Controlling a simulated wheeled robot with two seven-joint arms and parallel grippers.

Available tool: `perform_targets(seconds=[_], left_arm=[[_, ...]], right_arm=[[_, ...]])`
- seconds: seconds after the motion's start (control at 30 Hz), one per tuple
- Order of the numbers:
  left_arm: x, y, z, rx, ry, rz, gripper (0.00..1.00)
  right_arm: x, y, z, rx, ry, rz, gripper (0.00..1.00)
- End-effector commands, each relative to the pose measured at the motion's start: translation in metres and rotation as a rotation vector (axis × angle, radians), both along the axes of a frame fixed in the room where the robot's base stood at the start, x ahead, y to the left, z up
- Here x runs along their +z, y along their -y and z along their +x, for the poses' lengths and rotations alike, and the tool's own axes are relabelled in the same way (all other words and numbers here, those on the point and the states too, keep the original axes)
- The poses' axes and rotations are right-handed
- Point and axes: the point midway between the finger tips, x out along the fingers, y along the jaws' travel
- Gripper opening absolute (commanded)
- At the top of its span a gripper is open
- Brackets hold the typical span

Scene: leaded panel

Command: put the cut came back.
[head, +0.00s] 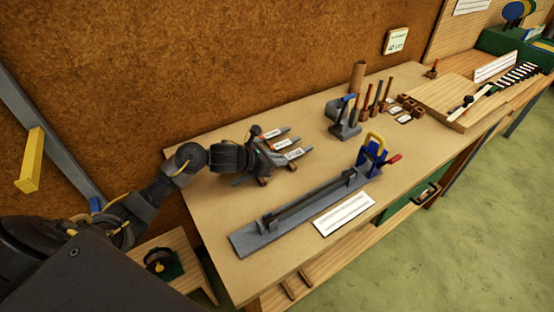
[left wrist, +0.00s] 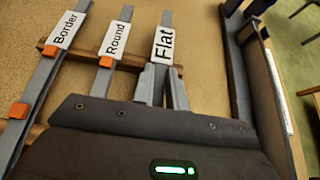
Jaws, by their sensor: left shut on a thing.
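My left gripper (head: 264,158) is at the came rack on the bench, its fingers shut on the grey came labelled Flat (left wrist: 167,19). In the left wrist view the two fingers (left wrist: 163,88) stand either side of that came, just below its label. The came labelled Border (left wrist: 68,27) and the one labelled Round (left wrist: 117,38) lie to its left, on a brown wooden rest (left wrist: 88,56). The near ends of the cames are hidden by my gripper. I cannot tell whether the Flat came touches the rest. My right gripper is not in view.
A long grey channel (head: 290,215) with a blue clamp (head: 371,158) lies in front of the rack. A grey tool holder (head: 343,128) and several upright tools stand behind. A wooden board (head: 440,98) lies far right. The bench (head: 200,215) is bare at the left.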

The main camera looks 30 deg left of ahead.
Motion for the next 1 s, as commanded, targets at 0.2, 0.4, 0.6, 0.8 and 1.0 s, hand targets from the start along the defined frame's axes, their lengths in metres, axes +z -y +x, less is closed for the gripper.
perform_targets(seconds=[0.2,0.4,0.6,0.8,1.0], left_arm=[[-0.004,0.000,0.000,0.000,0.002,0.000,0.00],[-0.004,0.000,0.000,-0.001,0.001,0.000,0.29],[-0.004,0.000,0.000,-0.001,0.001,0.000,0.40],[-0.004,-0.001,-0.002,-0.001,0.000,0.002,0.40],[0.008,-0.013,-0.022,-0.003,0.001,0.007,0.40]], right_arm=[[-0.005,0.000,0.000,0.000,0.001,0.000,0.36],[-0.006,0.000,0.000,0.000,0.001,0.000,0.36],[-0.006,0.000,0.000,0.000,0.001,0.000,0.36],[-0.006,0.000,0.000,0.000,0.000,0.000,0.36],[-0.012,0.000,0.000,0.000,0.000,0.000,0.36]])
